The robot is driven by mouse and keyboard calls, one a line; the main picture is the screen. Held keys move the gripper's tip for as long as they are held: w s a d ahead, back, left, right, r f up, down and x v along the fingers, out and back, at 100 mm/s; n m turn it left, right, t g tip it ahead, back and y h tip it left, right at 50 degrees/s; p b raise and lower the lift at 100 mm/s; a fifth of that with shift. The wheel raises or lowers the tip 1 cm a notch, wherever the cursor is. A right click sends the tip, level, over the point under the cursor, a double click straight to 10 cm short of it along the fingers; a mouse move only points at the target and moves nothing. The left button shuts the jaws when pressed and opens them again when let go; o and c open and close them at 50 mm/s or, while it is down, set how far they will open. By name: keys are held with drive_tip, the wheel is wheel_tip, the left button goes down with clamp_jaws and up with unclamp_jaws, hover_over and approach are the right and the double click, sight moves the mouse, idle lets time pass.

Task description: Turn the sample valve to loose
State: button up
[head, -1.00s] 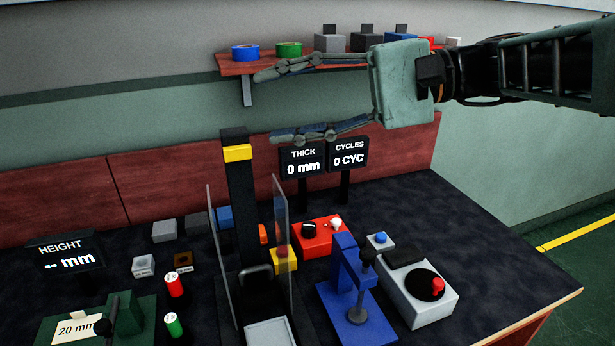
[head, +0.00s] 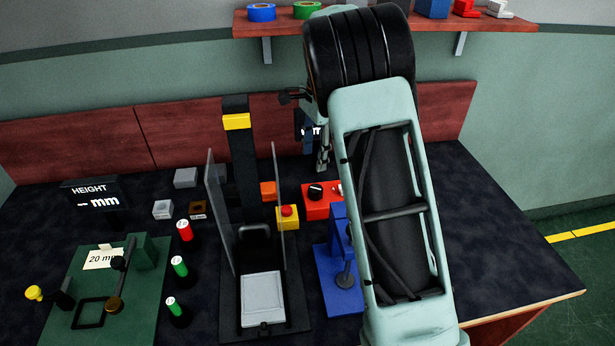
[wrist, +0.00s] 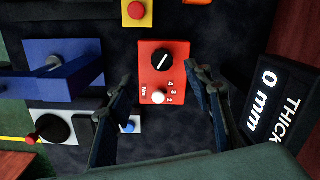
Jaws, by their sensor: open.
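No label reading "sample valve" or "loose" is legible, so I cannot tell which part is the valve. A red box (head: 318,201) carries a black knob (wrist: 163,60) with a white pointer line and a white knob (wrist: 158,97) beside small numbers. A blue clamp fixture (head: 336,262) stands in front of it; it also shows at the left of the wrist view (wrist: 62,70). My gripper (wrist: 157,76) is open and empty, pointing down with its fingers either side of the red box, apart from it. In the head view my arm hides most of the gripper.
A grey crank box with a red knob (wrist: 33,138) stands beside the blue fixture, hidden by my arm in the head view. A yellow box with a red button (head: 287,217) and a clear-walled press (head: 240,270) stand left. The THICK display (wrist: 278,100) is close to my gripper.

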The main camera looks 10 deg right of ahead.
sight(316, 188)
drive_tip(key=shift+h, duration=0.4)
drive_tip(key=f, duration=1.2)
drive_tip(key=shift+w+d+f, duration=0.2)
drive_tip(key=shift+w+d, duration=0.15)
drive_tip(key=shift+c, duration=0.2)
drive_tip(key=c, duration=1.1)
